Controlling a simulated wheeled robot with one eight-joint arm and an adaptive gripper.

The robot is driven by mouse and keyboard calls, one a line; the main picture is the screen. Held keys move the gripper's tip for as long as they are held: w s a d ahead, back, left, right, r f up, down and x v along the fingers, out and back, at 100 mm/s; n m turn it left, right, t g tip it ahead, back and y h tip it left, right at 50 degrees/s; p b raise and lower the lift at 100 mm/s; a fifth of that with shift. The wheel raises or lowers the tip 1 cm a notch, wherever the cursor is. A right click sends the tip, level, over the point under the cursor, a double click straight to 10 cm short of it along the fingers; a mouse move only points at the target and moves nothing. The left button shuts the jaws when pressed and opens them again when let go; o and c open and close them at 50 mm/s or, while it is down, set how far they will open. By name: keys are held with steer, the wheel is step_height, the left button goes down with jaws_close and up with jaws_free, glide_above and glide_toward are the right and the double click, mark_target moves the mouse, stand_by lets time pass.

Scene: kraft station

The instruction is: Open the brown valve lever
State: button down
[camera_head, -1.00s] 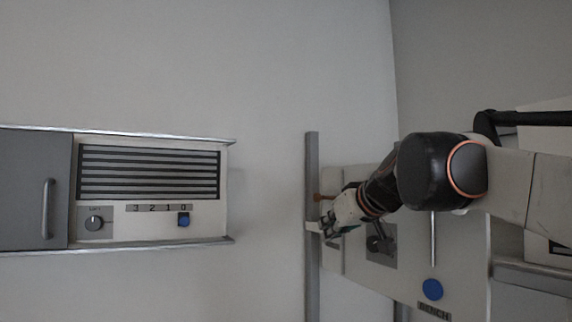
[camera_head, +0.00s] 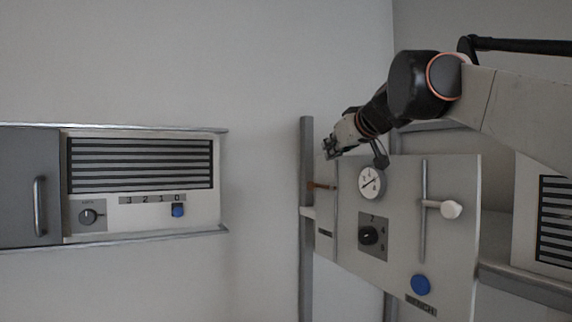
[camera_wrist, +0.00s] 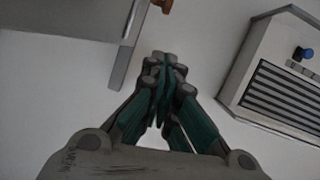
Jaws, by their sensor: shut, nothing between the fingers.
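The brown valve lever (camera_head: 321,186) sticks out sideways from the left edge strip of the panel on the right in the head view. In the wrist view a brown end of it (camera_wrist: 162,5) shows at the top edge, mostly cut off. My gripper (camera_head: 331,147) is above the lever in the head view, apart from it, at the panel's upper left corner. In the wrist view my gripper (camera_wrist: 165,62) has its green-padded fingers together with nothing between them.
The bench panel (camera_head: 400,245) carries a round gauge (camera_head: 371,182), a black knob (camera_head: 368,235), a white-knobbed slider (camera_head: 451,209) and a blue button (camera_head: 420,285). A grey post (camera_head: 306,260) runs along its left. A vented wall unit (camera_head: 140,185) stands left, with bare wall between.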

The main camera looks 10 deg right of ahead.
steer(key=f+p+x, duration=0.2)
steer(key=x, duration=1)
steer(key=shift+s+d+f, duration=0.15)
steer(key=shift+d+f, duration=0.1)
steer(key=shift+f, duration=0.2)
steer(key=shift+p, duration=0.35)
steer(key=shift+f+g, duration=0.1)
steer(key=shift+g, duration=0.3)
steer(key=shift+p, duration=0.3)
